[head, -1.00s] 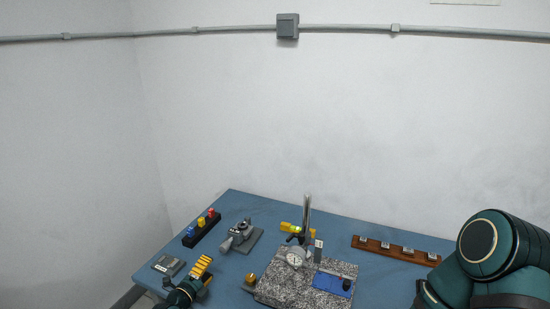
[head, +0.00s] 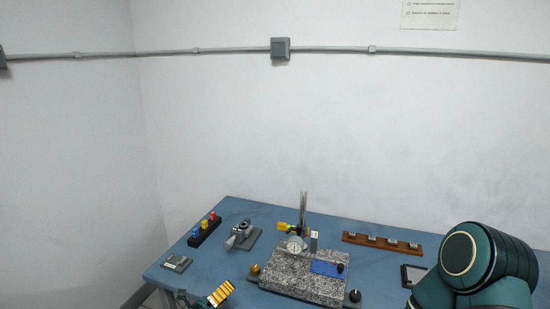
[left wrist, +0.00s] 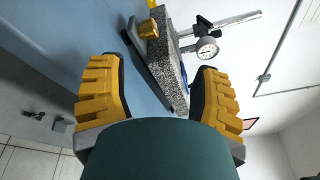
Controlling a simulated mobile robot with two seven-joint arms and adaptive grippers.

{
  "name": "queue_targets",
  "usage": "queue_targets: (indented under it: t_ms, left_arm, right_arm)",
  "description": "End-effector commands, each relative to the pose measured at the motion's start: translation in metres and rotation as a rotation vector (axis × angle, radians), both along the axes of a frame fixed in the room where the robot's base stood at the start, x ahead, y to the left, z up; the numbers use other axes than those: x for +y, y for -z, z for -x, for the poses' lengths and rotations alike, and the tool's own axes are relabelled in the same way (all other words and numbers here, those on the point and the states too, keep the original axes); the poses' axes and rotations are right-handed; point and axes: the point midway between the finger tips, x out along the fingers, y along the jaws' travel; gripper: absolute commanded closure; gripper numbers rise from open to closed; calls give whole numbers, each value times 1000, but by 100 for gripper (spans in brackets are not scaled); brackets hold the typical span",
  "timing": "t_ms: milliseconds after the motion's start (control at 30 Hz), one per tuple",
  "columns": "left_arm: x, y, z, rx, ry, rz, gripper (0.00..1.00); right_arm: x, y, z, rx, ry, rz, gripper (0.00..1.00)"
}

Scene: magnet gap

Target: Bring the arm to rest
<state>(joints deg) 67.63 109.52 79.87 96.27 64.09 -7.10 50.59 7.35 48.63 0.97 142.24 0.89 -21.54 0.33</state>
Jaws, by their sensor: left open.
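My left gripper (head: 218,295) is at the bottom edge of the head view, at the table's near edge, with its yellow ribbed fingers showing. In the left wrist view my left gripper (left wrist: 160,92) has its two fingers wide apart with nothing between them. The granite plate (left wrist: 177,48) with the dial gauge (left wrist: 207,48) lies beyond the fingers, apart from them. My right gripper is out of view; only a teal link of my right arm shows at the right of the head view.
The blue table (head: 215,268) bears the granite plate (head: 285,272) with a gauge post (head: 303,205), a black rack with coloured pieces (head: 204,230), a small vise-like tool (head: 243,236), a grey box (head: 176,262) and a wooden rack (head: 383,243). The front left is clear.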

Motion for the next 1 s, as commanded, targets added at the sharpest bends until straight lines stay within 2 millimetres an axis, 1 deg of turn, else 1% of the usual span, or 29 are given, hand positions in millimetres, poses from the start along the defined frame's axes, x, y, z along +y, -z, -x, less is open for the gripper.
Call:
queue_targets:
  t_ms: [33, 67, 100, 167, 200, 267, 300, 367, 400, 433, 500, 567, 600, 667, 700, 767, 800, 900, 967, 1000]
  left_arm:
    - [-35, -1, 10, -38, 86, -99, 36]
    - [-53, 0, 16, -64, 133, -160, 36]
    - [-77, 2, 27, -101, 201, -243, 36]
    - [-113, 8, 48, -166, 310, -376, 36]
    - [-135, 14, 63, -216, 387, -468, 36]
    - [-165, 24, 91, -303, 509, -610, 36]
    - [-182, 33, 111, -368, 594, -709, 36]
    - [-201, 49, 144, -481, 734, -865, 36]
    - [-209, 60, 167, -565, 829, -968, 36]
    - [-212, 68, 183, -631, 899, -1043, 36]
    - [-210, 86, 218, -785, 1058, -1205, 36]
    - [-201, 100, 244, -921, 1189, -1332, 36]
    - [-191, 106, 259, -1013, 1274, -1410, 36]
    - [-173, 114, 277, -1154, 1397, -1518, 36]
    - [-159, 117, 288, -1247, 1475, -1582, 36]
    - [-137, 117, 299, -1384, 1585, -1668, 36]
    - [-122, 116, 305, -1469, 1650, -1717, 36]
    - [-91, 108, 315, -1655, 1783, -1806, 36]
    - [-78, 102, 318, -1741, 1840, -1840, 36]
    - [-70, 98, 321, 1739, -1821, 1807, 36]
  right_arm:
    - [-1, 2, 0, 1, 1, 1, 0]
    - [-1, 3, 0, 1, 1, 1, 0]
    - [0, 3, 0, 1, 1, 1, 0]
    - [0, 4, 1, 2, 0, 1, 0]
    - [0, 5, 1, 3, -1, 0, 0]
    - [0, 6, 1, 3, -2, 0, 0]
    - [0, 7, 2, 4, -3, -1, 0]
    - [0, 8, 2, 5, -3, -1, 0]
    - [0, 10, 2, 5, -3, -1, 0]
    - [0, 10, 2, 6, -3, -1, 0]
    - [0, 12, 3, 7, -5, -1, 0]
    - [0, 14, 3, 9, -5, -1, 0]
    - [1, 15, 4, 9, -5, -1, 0]
    - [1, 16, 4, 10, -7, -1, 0]
    - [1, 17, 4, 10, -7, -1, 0]
    - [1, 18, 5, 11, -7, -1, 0]
    - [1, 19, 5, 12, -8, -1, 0]
    - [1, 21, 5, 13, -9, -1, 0]
    - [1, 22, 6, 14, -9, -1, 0]
    - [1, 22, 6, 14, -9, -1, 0]
